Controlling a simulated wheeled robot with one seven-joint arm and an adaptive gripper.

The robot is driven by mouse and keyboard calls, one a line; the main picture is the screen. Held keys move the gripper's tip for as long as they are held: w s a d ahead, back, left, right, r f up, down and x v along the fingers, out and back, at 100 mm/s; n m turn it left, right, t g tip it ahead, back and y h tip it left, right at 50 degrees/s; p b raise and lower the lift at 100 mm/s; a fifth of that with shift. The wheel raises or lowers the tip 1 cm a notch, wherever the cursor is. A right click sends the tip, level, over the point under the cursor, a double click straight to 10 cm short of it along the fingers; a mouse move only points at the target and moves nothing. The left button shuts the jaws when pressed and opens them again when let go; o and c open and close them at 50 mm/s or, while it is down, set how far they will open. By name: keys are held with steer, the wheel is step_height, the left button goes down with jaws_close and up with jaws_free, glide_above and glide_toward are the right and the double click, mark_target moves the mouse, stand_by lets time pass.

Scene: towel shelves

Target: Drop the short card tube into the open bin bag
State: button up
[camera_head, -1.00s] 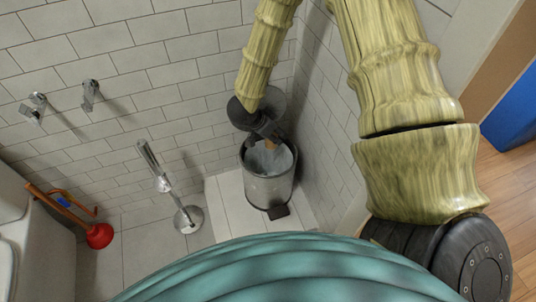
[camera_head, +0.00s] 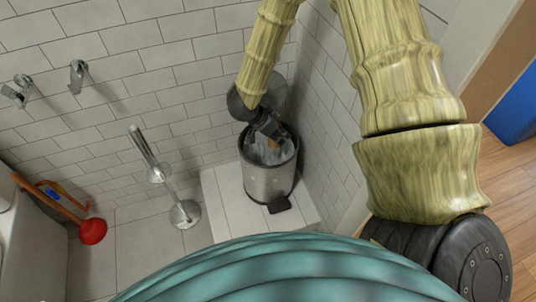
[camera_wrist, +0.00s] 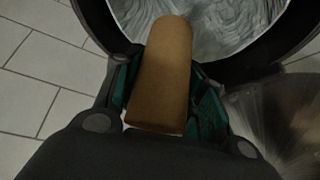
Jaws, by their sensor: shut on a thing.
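My gripper (camera_wrist: 160,95) is shut on the short brown card tube (camera_wrist: 163,75), which shows large in the wrist view. The tube's far end overlaps the open mouth of the bin in that view. The grey, crinkled bin bag (camera_wrist: 225,25) lines the bin inside its dark rim. In the head view my gripper (camera_head: 268,135) is at the top of the metal pedal bin (camera_head: 268,180), over the bag (camera_head: 272,153). The tube is mostly hidden there by the gripper. I cannot tell how far below the rim the tube is.
The bin stands on a pale tiled ledge (camera_head: 232,205) near the wall corner. A metal stand (camera_head: 183,212) is to its left. A red plunger (camera_head: 92,231) is farther left. Two metal wall fittings (camera_head: 77,75) are on the left wall.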

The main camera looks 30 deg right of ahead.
steer(key=shift+f+b, duration=0.55)
steer(key=shift+f, duration=0.2)
steer(key=o, duration=0.7)
steer(key=shift+o, duration=0.2)
steer(key=v, duration=1.2)
